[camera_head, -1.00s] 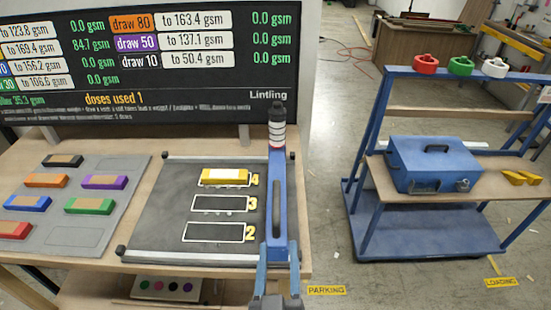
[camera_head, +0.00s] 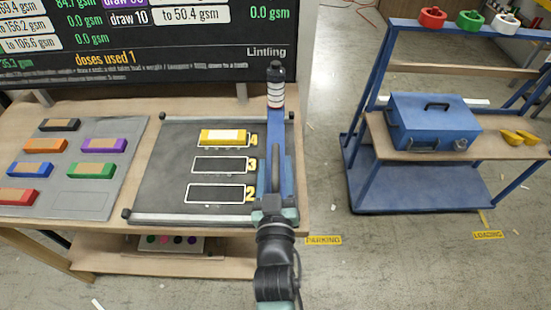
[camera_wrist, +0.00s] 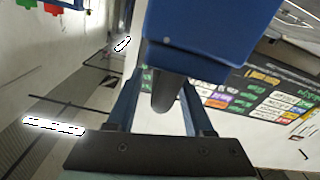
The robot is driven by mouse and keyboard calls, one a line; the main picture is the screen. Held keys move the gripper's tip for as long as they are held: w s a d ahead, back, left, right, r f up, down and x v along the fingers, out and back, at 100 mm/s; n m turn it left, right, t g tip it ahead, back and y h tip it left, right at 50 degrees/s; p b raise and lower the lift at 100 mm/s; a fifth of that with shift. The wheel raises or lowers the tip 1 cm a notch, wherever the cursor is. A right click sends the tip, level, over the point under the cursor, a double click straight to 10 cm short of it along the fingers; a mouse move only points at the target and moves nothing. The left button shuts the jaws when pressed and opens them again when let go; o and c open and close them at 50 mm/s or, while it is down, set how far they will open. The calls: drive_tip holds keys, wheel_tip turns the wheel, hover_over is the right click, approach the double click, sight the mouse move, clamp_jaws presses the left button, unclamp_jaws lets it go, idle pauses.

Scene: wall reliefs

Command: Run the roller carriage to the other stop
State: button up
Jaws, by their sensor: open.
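The roller carriage (camera_head: 279,135) is a long blue frame lying across the right end of the dark bed (camera_head: 160,165), with a black-and-white banded post (camera_head: 275,88) at its far end. Black end blocks, such as the one at the front left (camera_head: 127,213), sit at the bed's corners. My gripper (camera_head: 272,195) is at the carriage's near part. In the wrist view my gripper (camera_wrist: 160,100) is open, its two blue fingers either side of a dark rounded bar (camera_wrist: 167,90), below a blue block (camera_wrist: 190,35). Whether they touch the bar cannot be told.
A yellow block (camera_head: 222,138) lies in the bed's slot 4. A grey tray (camera_head: 80,205) at left holds several coloured blocks. A dark display board (camera_head: 180,50) stands behind. A blue trolley (camera_head: 425,195) with a blue box (camera_head: 430,122) stands right, beyond open floor.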

drive_tip(key=shift+w, duration=0.85)
clamp_jaws()
idle(0.9)
